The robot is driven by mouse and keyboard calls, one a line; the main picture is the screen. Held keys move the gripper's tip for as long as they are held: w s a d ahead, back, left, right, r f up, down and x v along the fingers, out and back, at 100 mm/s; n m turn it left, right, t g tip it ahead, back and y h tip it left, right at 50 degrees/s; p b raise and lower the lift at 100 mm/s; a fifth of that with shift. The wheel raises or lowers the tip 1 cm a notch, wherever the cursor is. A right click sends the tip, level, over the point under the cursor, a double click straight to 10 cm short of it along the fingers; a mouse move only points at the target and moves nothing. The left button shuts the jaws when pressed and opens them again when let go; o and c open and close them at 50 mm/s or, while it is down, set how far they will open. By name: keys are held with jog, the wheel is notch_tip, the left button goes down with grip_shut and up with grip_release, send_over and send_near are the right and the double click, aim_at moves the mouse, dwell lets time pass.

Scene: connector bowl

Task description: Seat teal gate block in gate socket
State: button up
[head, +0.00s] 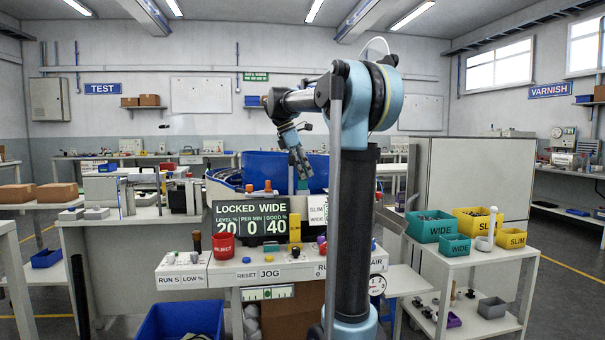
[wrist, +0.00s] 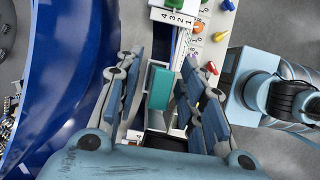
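My gripper (head: 297,160) hangs at the end of the arm, above the console and in front of the blue bowl. In the wrist view its fingers (wrist: 160,95) are spread apart and open. A teal block (wrist: 160,88) appears between the fingers there, with gaps on both sides, and looks to be below them. I cannot clearly make out the gate socket. My own fingers and palm hide part of the area around the block.
The large blue bowl (wrist: 62,70) lies close on the left in the wrist view. The console (head: 265,272) carries knobs, a red REJECT cup (head: 223,245) and a yellow block (head: 295,229). A cart (head: 480,262) with teal and yellow bins stands right.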

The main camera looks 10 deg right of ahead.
jog(key=v, duration=1.2)
dwell(0.3)
